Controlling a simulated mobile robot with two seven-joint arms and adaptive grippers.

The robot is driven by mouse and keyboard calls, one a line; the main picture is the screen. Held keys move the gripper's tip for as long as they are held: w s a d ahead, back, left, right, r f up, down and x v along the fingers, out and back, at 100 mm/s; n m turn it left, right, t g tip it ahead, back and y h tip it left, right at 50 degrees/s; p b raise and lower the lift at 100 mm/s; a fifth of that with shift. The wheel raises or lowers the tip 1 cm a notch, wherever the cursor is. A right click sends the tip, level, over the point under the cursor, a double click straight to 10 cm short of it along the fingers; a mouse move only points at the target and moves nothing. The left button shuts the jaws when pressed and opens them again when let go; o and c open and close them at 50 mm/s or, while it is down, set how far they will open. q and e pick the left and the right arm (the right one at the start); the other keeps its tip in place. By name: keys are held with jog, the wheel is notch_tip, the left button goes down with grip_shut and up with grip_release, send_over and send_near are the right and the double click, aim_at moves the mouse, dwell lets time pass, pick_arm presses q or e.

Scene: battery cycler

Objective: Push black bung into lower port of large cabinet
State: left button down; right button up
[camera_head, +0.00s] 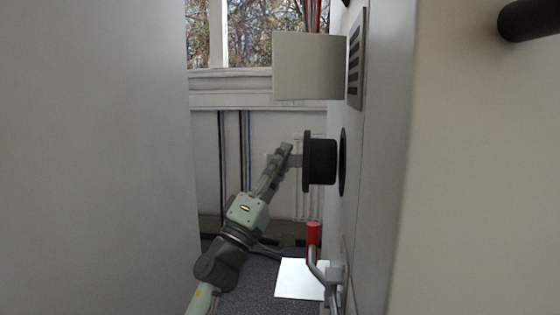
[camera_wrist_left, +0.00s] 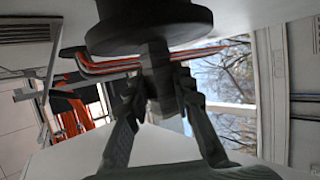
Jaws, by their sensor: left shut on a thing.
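The black bung (camera_head: 318,162) is held level in front of the side of the large cabinet (camera_head: 382,150). Its narrower end faces a dark round port (camera_head: 342,162) in that side, with a small gap seeming to lie between them. My left gripper (camera_head: 287,158) is shut on the bung's tab on the side away from the cabinet. In the left wrist view the fingers (camera_wrist_left: 165,85) close on the tab below the bung's wide flange (camera_wrist_left: 150,28). My right gripper is not in view.
A pale box (camera_head: 310,66) juts from the cabinet above the bung, near a vent (camera_head: 355,62). A red-handled lever (camera_head: 313,236) stands below, near a white sheet (camera_head: 300,279). A grey panel (camera_head: 95,160) bounds the narrow gap on the left.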

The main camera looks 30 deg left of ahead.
pick_arm(q)
jog(key=shift+w+d+r, duration=0.1)
jog(key=shift+w+d, duration=0.15)
jog(key=shift+d, duration=0.35)
jog(key=shift+p, duration=0.75)
dwell(0.8)
jog(key=shift+w+d+p, duration=0.15)
jog(key=shift+w+d, duration=0.2)
jog(key=shift+d, duration=0.35)
jog(key=shift+w+d+p, duration=0.2)
jog(key=shift+w+d, duration=0.15)
jog(key=shift+d, duration=0.4)
jog(key=shift+w+d+p, duration=0.15)
jog(key=shift+w+d, duration=0.2)
jog(key=shift+d, duration=0.35)
dwell(1.6)
grip_release()
dwell(0.6)
